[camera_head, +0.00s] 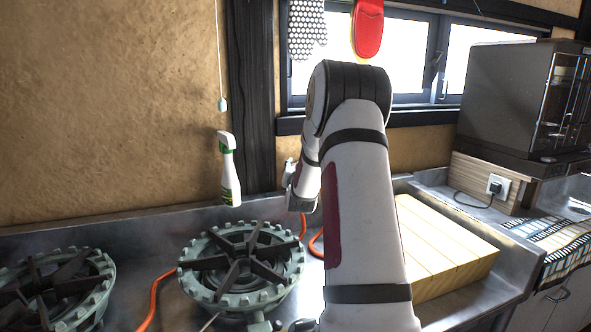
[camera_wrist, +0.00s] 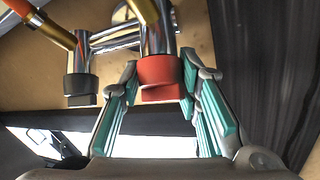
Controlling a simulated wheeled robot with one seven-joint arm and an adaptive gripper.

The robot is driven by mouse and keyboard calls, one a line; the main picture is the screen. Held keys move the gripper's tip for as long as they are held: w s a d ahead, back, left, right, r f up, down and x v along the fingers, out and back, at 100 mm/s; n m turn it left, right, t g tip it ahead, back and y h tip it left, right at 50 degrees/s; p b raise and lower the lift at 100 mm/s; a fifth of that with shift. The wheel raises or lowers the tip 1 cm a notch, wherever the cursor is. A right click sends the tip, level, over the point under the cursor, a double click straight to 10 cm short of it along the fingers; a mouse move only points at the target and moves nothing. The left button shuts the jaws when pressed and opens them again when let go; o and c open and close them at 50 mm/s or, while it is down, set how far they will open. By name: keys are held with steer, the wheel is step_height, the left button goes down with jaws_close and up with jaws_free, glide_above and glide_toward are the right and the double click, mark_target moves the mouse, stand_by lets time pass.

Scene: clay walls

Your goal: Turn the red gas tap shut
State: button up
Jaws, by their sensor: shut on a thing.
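The red gas tap (camera_wrist: 160,79) is a short red collar-like knob on a chrome pipe, near the top middle of the wrist view. My gripper (camera_wrist: 160,68) has its teal-padded fingers on either side of the red tap and is shut on it. A second, black tap (camera_wrist: 81,88) hangs from the same chrome pipework to the left, apart from the fingers. In the head view my arm covers the red tap, and my fingers cannot be made out there.
Gas burners (camera_head: 243,265) stand on the steel counter, with orange hoses (camera_head: 153,298) by them. A spray bottle (camera_head: 229,172) is by the wall. A pale wooden block (camera_head: 440,250) lies right of my arm. A dark oven (camera_head: 505,95) is at the far right.

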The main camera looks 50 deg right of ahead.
stand_by(0.6)
steer(key=o, duration=1.1)
steer(key=shift+o, duration=0.2)
steer(key=shift+a, duration=0.1)
steer(key=v, duration=1.2)
